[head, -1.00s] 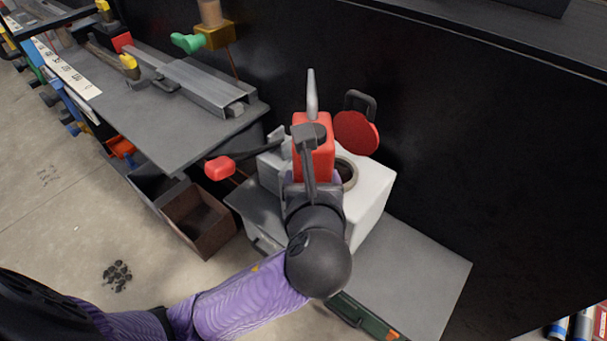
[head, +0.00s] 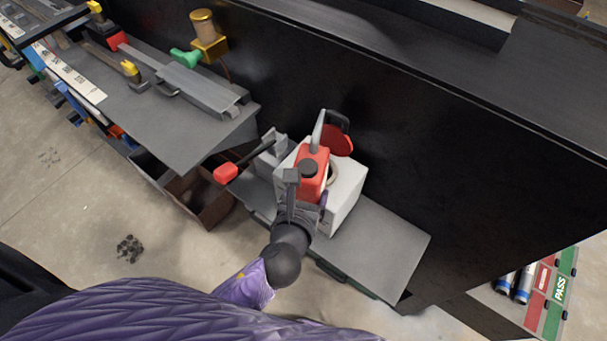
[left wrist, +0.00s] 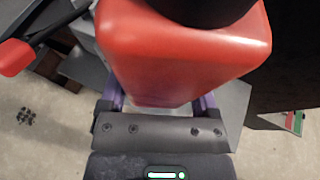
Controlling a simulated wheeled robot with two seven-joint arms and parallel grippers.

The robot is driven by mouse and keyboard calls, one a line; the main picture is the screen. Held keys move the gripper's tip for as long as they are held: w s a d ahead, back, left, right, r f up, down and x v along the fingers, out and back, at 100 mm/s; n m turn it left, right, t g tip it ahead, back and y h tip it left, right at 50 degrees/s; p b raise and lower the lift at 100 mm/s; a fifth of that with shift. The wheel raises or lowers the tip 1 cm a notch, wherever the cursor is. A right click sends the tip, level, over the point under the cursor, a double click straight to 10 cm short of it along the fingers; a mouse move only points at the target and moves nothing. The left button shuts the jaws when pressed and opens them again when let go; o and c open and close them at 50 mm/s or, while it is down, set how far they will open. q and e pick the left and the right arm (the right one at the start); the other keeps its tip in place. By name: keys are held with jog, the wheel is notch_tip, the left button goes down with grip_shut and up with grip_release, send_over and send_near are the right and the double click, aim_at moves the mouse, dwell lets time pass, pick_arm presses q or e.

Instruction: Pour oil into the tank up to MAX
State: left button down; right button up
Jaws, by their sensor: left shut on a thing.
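The red oil can (head: 311,178) with a black cap and a grey spout (head: 318,130) is in my left gripper (head: 304,207), which is shut on it. The can looks roughly upright, with the spout pointing up and away. It is above or just left of the white tank's (head: 346,204) round opening (head: 333,175), which it partly covers. Its height above the tank is hard to judge. A red round lid (head: 339,141) stands open behind the opening. In the left wrist view the can (left wrist: 185,55) fills the middle between the fingers. No MAX mark or oil level is visible. My right gripper is out of view.
A lever with a red handle (head: 226,173) sticks out left of the tank. The tank stands on a grey shelf (head: 385,245), bare at right. A black wall (head: 420,150) rises behind. A grey bench (head: 185,135) with parts lies left, above a brown bin (head: 200,195).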

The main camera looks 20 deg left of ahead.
pick_arm(q)
jog(key=shift+r+p, duration=0.1)
jog(key=shift+p, duration=0.2)
jog(key=s+f+g+p, duration=0.4)
jog(key=f+g+p, duration=0.2)
jog(key=p, duration=0.5)
jog(key=shift+s+g, duration=0.15)
jog(key=shift+g, duration=0.25)
jog(key=shift+s+r+g+p, duration=0.1)
jog(key=shift+r+g+p, duration=0.55)
jog(key=shift+p, duration=0.7)
jog(key=shift+r, duration=0.2)
dwell(2.0)
